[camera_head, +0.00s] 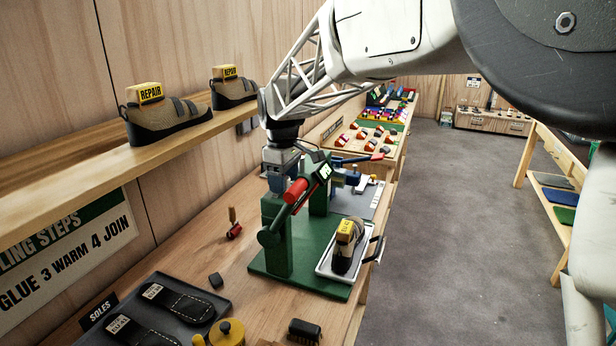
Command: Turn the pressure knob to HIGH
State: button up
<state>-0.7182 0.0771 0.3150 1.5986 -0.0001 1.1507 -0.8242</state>
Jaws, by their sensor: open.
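A green press (278,235) stands on the workbench, with a base plate, an upright post and a red-gripped lever (296,190). A small black panel with a pale mark (323,172) sits near its top. My gripper (277,188) points down at the top of the post; it is open, but its fingertips are small and partly merge with the press. I cannot make out the pressure knob or its setting; the gripper may cover it. A shoe with a yellow tag (346,243) stands in a white tray (326,268) on the base plate.
Two shoes tagged REPAIR (160,115) stand on the wall shelf (60,193) at left. A black tray (218,308) with soles, a yellow pot (228,332) and a dark brush (304,330) lie in front. A red-ended tool (234,229) lies left of the press.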

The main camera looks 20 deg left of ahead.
jog(key=shift+r, duration=0.2)
jog(key=shift+r, duration=3.75)
jog(key=shift+d, duration=0.1)
